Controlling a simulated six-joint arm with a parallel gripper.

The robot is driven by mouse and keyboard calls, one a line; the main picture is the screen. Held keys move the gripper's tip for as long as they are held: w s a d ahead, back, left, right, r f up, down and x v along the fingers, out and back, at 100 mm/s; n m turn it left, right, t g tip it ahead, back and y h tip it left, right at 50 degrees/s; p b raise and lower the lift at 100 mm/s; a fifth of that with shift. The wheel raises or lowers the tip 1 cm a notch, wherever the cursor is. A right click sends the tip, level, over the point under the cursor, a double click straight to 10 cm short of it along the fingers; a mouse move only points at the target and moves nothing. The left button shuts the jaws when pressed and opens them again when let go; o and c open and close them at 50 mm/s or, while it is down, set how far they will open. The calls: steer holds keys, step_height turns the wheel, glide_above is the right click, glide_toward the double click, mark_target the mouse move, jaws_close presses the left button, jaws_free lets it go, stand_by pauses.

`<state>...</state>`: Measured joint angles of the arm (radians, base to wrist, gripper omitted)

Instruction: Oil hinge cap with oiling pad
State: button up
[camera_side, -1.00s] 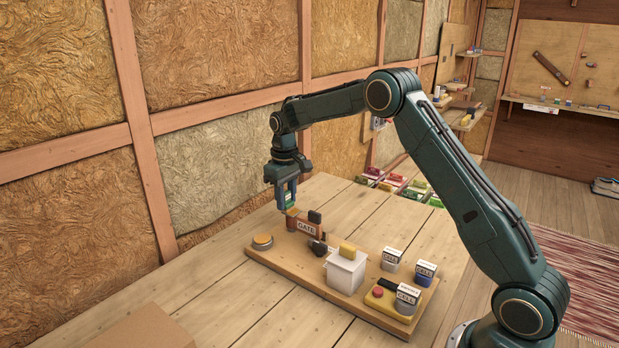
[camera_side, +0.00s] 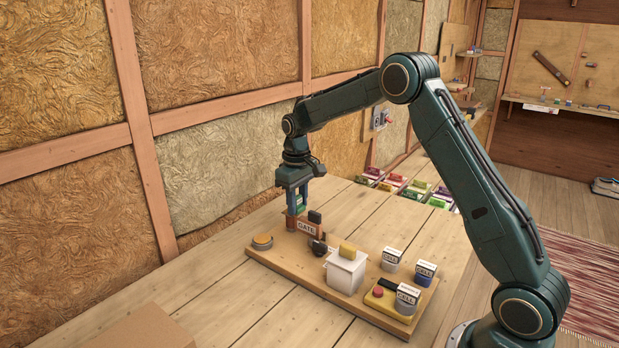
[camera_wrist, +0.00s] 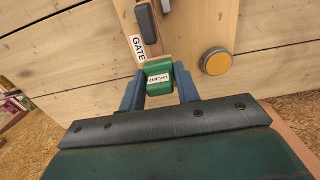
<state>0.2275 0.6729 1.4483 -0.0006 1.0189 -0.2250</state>
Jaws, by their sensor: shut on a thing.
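The green oiling pad (camera_wrist: 158,78), with a white label, is gripped between the two blue fingers of my gripper (camera_wrist: 159,88). In the side view it shows as a small green patch (camera_side: 301,202) between the fingers of my gripper (camera_side: 297,214). The fingers are down at the left end of the brown gate piece (camera_side: 308,229), labelled GATE. The hinge cap is not clearly made out; the pad and fingers cover that end. Whether the pad touches it I cannot tell. A dark upright block (camera_side: 314,217) stands at the gate's right end.
The wooden board (camera_side: 275,263) also carries a yellow-topped round button (camera_side: 262,241), a white box (camera_side: 345,274) with a yellow block on top, several cell blocks (camera_side: 391,260), and a yellow unit with a red button (camera_side: 378,292).

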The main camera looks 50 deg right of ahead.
steer(key=shift+s, duration=0.5)
steer(key=shift+r, duration=4.05)
